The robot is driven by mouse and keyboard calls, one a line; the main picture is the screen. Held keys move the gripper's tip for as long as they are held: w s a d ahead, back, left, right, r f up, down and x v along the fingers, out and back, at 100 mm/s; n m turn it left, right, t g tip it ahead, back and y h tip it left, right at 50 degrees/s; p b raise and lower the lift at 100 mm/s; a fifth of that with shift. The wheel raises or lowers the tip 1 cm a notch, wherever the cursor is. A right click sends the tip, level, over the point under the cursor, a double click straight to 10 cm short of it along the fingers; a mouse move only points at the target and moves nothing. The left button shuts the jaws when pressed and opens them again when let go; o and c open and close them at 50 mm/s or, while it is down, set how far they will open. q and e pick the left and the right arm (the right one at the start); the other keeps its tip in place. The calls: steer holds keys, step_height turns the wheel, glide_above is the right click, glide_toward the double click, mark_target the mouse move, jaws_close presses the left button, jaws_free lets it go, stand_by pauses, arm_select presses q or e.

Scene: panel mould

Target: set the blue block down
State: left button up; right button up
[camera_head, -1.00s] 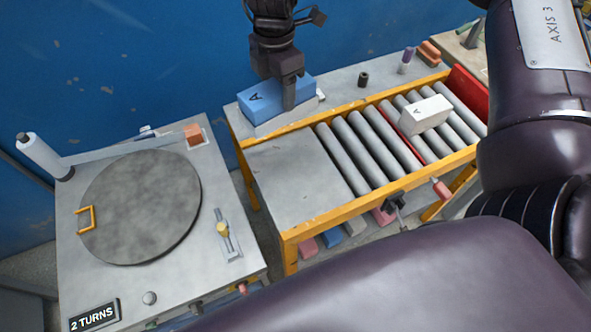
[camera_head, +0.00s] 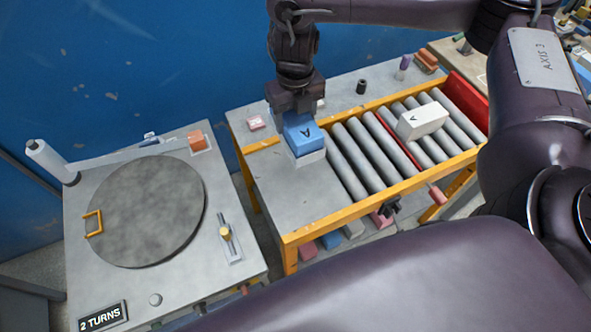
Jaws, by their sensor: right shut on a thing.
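The blue block (camera_head: 304,135), marked with an "A", is in my right gripper (camera_head: 296,113), which is shut on it from above. A pale layer (camera_head: 311,158) shows directly under the blue; I cannot tell if it is part of the block or a separate piece. The block is over the bare grey plate (camera_head: 289,195) at the left end of the roller table, close to the first roller. I cannot tell whether it touches the plate. My left gripper is not in view.
A white block (camera_head: 422,121) marked "A" lies on the rollers beside a red bar. A small pink-white piece (camera_head: 256,122) lies on the back shelf. A round turntable (camera_head: 146,211) with a yellow handle stands at left. The plate's front part is clear.

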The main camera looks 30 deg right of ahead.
step_height(320, 180, down, 18)
steer(key=b, duration=0.4)
steer(key=shift+b, duration=0.3)
steer(key=shift+f, duration=0.5)
steer(key=shift+f, duration=0.1)
steer(key=o, duration=1.4)
steer(key=shift+o, duration=0.2)
